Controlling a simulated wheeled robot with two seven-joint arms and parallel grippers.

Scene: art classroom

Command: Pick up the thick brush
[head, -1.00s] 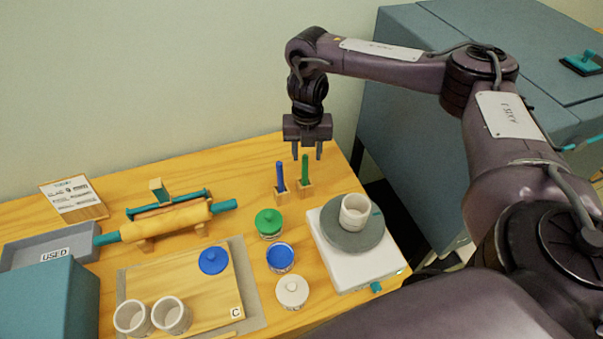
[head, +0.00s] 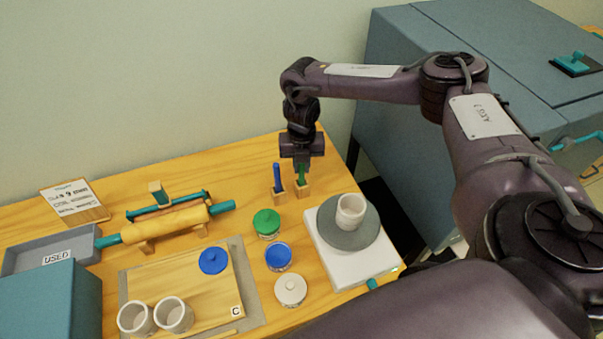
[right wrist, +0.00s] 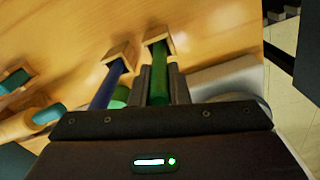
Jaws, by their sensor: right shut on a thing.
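A green-handled brush (head: 301,178) stands upright in a small wooden block (head: 303,191) near the back edge of the table. My right gripper (head: 302,165) points down over it and is shut on its handle. In the right wrist view the green handle (right wrist: 160,88) lies between the two fingers, its lower end still inside the block (right wrist: 157,40). A blue-handled brush (head: 277,178) stands in its own block just to the left, apart from the fingers. In the wrist view the green handle looks somewhat thicker than the blue one (right wrist: 107,90). My left gripper is out of view.
Green (head: 266,222), blue (head: 279,256) and white (head: 290,290) lidded jars stand in front of the brushes. A wheel with a cup (head: 351,211) is at the right. A rolling pin (head: 170,222) lies on a stand at the left. A blue-grey cabinet (head: 400,130) stands beyond the table's right edge.

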